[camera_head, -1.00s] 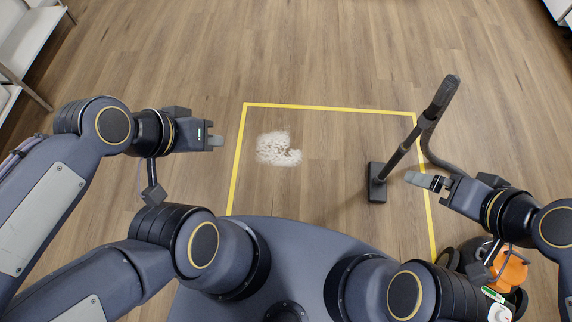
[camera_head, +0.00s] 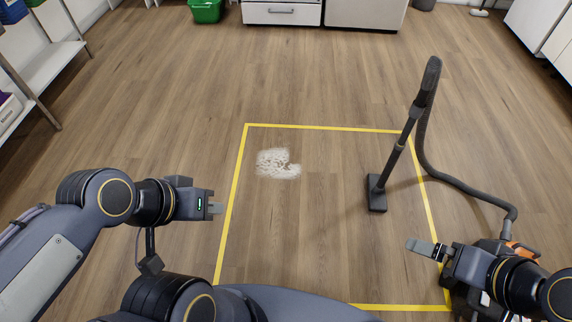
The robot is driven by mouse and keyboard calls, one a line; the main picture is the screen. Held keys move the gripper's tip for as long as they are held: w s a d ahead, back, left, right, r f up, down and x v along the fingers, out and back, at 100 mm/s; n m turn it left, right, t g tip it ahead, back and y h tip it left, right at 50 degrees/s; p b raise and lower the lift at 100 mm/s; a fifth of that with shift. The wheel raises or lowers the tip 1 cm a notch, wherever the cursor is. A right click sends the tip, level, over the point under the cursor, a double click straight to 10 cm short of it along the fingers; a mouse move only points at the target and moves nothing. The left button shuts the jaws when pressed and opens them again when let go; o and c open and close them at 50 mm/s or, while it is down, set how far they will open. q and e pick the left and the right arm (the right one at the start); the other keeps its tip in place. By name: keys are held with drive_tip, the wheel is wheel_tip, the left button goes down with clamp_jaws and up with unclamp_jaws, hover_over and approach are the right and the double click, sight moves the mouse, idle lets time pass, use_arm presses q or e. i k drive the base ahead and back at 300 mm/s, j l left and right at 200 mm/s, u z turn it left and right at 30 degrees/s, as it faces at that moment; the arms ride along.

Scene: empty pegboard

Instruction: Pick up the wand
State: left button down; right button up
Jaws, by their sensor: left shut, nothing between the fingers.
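The wand (camera_head: 400,146) is a dark vacuum tube with a flat floor head (camera_head: 376,194) at its lower end and a curved handle at its top. It stands tilted inside the right part of the yellow floor outline, its top leaning up and right. My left gripper (camera_head: 216,208) is shut and empty, well left of the wand near the outline's left line. My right gripper (camera_head: 421,246) is below and right of the floor head, apart from it. It is seen side-on, so its finger gap is hidden.
A grey hose (camera_head: 455,183) curves from the handle down to the vacuum body, of which an orange part (camera_head: 522,250) shows behind my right arm. White powder (camera_head: 277,164) lies inside the yellow outline (camera_head: 325,127). Shelves stand left, cabinets and a green bin (camera_head: 206,10) at the back.

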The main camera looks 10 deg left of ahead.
sight(377, 191)
drive_tip(key=i+l+u, duration=0.2)
drive_tip(key=i, duration=0.85)
drive_tip(key=j, duration=0.05)
